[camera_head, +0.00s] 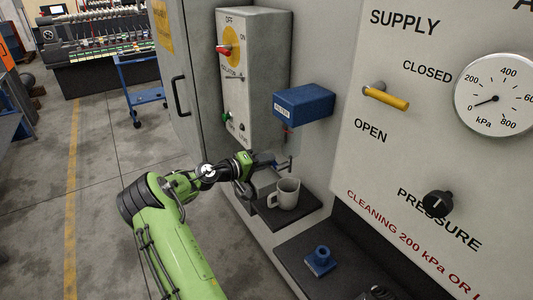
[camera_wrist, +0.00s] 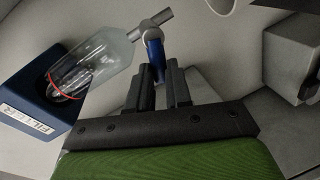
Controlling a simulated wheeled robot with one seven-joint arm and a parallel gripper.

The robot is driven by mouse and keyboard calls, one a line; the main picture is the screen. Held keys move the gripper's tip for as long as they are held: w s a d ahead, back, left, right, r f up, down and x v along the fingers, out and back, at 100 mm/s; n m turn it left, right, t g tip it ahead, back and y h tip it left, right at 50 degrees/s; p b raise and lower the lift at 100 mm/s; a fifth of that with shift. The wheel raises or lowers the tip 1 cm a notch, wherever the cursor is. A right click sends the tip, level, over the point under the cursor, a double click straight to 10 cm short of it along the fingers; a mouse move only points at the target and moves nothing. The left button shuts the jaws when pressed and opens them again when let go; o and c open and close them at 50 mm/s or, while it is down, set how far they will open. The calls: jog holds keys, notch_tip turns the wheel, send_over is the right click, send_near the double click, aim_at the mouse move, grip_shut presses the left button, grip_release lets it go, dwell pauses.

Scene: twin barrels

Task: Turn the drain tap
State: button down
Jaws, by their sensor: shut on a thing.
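The blue filter housing (camera_head: 303,103) sticks out of the grey panel, and in the wrist view (camera_wrist: 35,95) it carries a FILTER label. A clear bowl (camera_wrist: 95,62) with a red ring hangs from it. At the bowl's end is the drain tap, a grey fitting (camera_wrist: 152,22) with a blue lever (camera_wrist: 154,58). My gripper (camera_wrist: 164,80) is shut on the blue lever, which sits between its two dark fingers. In the head view my gripper (camera_head: 262,164) is below the filter housing, and the tap there is small and partly hidden.
A grey mug (camera_head: 284,193) stands on a dark shelf (camera_head: 290,215) just below my gripper. A switch box (camera_head: 252,75) is above left. The panel with a yellow supply handle (camera_head: 386,97) and a gauge (camera_head: 497,95) is right. Open floor lies left.

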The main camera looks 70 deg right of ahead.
jog(key=shift+w+d+f+n+g+p, duration=0.15)
jog(key=shift+f+n+p, duration=0.15)
jog(key=shift+n+p, duration=0.35)
jog(key=shift+a+f+n+g+p, duration=0.15)
jog(key=shift+f+n+p, duration=0.15)
jog(key=shift+n, duration=0.55)
jog(key=shift+d, duration=0.1)
jog(key=c, duration=1.1)
grip_release()
jog(key=shift+o, duration=0.2)
jog(key=shift+y, duration=0.3)
jog(key=v, duration=1.5)
jog(key=shift+w+a, duration=0.25)
jog(key=shift+a, duration=0.05)
